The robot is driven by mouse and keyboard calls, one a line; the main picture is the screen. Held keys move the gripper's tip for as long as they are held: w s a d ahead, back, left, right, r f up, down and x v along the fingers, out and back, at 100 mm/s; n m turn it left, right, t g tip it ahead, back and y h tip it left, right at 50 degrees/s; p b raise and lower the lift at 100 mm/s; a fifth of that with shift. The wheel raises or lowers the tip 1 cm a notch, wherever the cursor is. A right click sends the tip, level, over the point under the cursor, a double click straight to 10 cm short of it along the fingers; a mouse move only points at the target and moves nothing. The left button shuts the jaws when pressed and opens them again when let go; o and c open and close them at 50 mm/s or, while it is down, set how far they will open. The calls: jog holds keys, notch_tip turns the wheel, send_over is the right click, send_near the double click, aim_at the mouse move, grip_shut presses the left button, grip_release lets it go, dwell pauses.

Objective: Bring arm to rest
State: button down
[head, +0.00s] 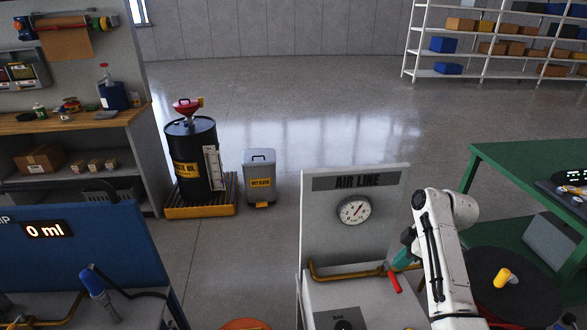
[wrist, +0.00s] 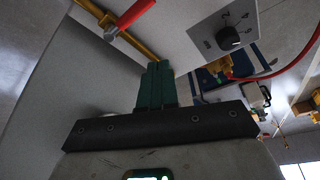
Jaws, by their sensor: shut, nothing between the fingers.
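My white arm (head: 443,255) rises at the right of the head view, in front of the AIR LINE station. It bends at the top, and my gripper (head: 401,258) sits on its left side, close to the brass pipe and the red lever (head: 394,282). In the wrist view the green fingers of my gripper (wrist: 157,68) are together with nothing between them. The red lever also shows there (wrist: 134,15), beyond the fingertips and apart from them in the picture. The exact distance between fingers and lever cannot be told.
The AIR LINE panel (head: 330,235) carries a round gauge (head: 354,210). A dial plate (wrist: 227,32) shows in the wrist view. A green bench (head: 530,155) stands right, a blue station (head: 90,245) left. A waste oil drum (head: 192,160) and bin (head: 259,178) stand behind. The floor beyond is clear.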

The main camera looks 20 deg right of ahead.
jog(key=s+a+f+m+g+h, duration=0.1)
jog(key=s+a+f+m, duration=0.2)
jog(key=s+a+f, duration=0.35)
jog(key=s+a+f+m, duration=0.2)
jog(key=s+a+f, duration=0.1)
jog(key=s+a, duration=0.5)
jog(key=s+a+r+m+h, duration=0.1)
jog(key=s+a+m, duration=0.1)
jog(key=s, duration=0.6)
jog(key=s+a+r+m+h, duration=0.1)
jog(key=s+a+r+m, duration=0.1)
jog(key=s+a, duration=0.2)
jog(key=s, duration=0.3)
jog(key=shift+s+m+g, duration=0.35)
jog(key=shift+m+g, duration=0.05)
